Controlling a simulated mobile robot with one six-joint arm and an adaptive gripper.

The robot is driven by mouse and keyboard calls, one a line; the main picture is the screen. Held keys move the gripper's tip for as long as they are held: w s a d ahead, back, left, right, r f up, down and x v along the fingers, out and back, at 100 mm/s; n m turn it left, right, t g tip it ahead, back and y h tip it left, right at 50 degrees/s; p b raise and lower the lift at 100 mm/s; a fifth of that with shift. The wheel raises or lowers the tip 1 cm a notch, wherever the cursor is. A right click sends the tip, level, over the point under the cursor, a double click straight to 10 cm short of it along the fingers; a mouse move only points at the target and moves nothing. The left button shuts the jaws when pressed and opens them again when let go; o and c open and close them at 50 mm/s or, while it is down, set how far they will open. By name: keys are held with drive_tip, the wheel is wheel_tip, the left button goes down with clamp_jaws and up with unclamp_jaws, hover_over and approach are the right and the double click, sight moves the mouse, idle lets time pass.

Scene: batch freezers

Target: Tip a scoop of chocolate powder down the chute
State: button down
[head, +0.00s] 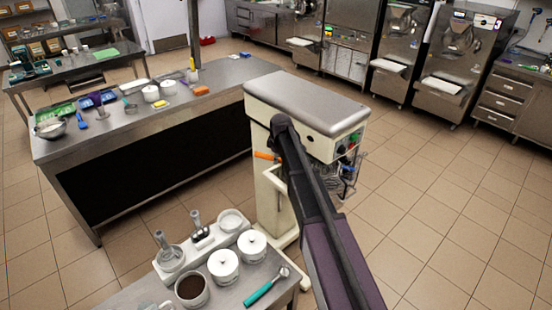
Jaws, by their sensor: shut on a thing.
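My dark arm rises from the bottom right and bends in front of a cream cabinet machine. My gripper cannot be made out; the arm's far end is small and dark against the machine. A small orange piece (267,155) shows just left of the arm's bend, and I cannot tell whether it is a tool handle or part of the machine. I cannot make out the chute.
The cream machine (268,205) has a steel top and coloured knobs. Two lidded white tubs (224,265) and a white tray (205,247) share the near table. A long steel counter (130,125) with containers stands behind. Steel freezers (402,50) line the back; tiled floor is open at right.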

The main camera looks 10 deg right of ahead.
drive_tip(key=shift+s+b+x, duration=0.25)
drive_tip(key=shift+b+x, duration=0.8)
drive_tip(key=shift+x, duration=0.05)
drive_tip(key=shift+s+d+r+y+p, duration=0.2)
drive_tip(key=shift+r+y+p, duration=0.1)
drive_tip(key=shift+r+p, duration=0.1)
drive_tip(key=r+y, duration=0.1)
drive_tip(key=d+r+t+y, duration=0.1)
drive_tip(key=y, duration=0.1)
drive_tip(key=shift+s+d+r+t+p, duration=0.15)
drive_tip(key=shift+s+r+t+p, duration=0.05)
drive_tip(key=shift+t+p, duration=0.1)
drive_tip(key=shift+s+d+r+m+t+y+b, duration=0.25)
drive_tip(key=shift+d+r+t+y+b, duration=0.3)
drive_tip(key=shift+y, duration=0.55)
drive_tip(key=shift+s+d+r+m+t+y+b, duration=0.25)
drive_tip(key=shift+d+r+t+y+b, duration=0.3)
drive_tip(key=shift+y, duration=0.55)
drive_tip(key=d+y+b, duration=0.1)
drive_tip(key=y+b, duration=0.1)
drive_tip(key=d+t+b, duration=0.1)
drive_tip(key=shift+s+d+r+y+b, duration=0.3)
drive_tip(key=shift+s+r+y+b, duration=0.05)
drive_tip(key=shift+s+r+y, duration=0.05)
drive_tip(key=shift+s+d+r+m+t+y+b, duration=0.2)
drive_tip(key=shift+d+r+m+t+y+b, duration=0.2)
drive_tip(key=shift+y+b, duration=0.25)
drive_tip(key=shift+d, duration=0.1)
drive_tip(key=shift+s, duration=0.15)
